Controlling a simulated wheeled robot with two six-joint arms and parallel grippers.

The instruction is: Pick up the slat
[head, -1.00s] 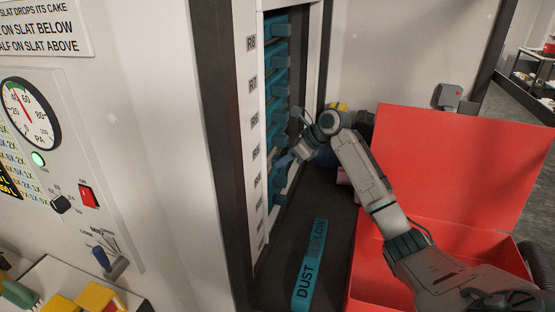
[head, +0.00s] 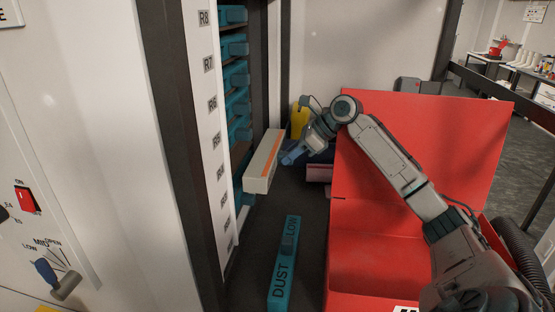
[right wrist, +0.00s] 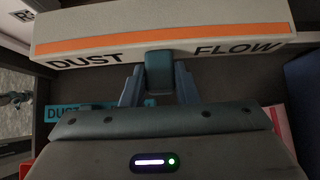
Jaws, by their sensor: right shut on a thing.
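A pale slat (head: 262,162) with an orange stripe is held out in front of the rack. The right wrist view shows the same slat (right wrist: 160,38) across the top, with "DUST FLOW" lettering. My right gripper (head: 290,156) is shut on the slat's teal handle (right wrist: 158,70), with one blue finger on each side of it. The slat looks clear of the rack (head: 215,150), though its far end is hard to judge. My left gripper is not in view.
Several teal slats (head: 235,76) sit in the rack. Another teal slat (head: 284,265) lies on the dark surface below. A red box (head: 372,245) with a raised lid (head: 415,140) stands right. A yellow thing (head: 298,118) and a pink thing (head: 319,172) lie behind my gripper.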

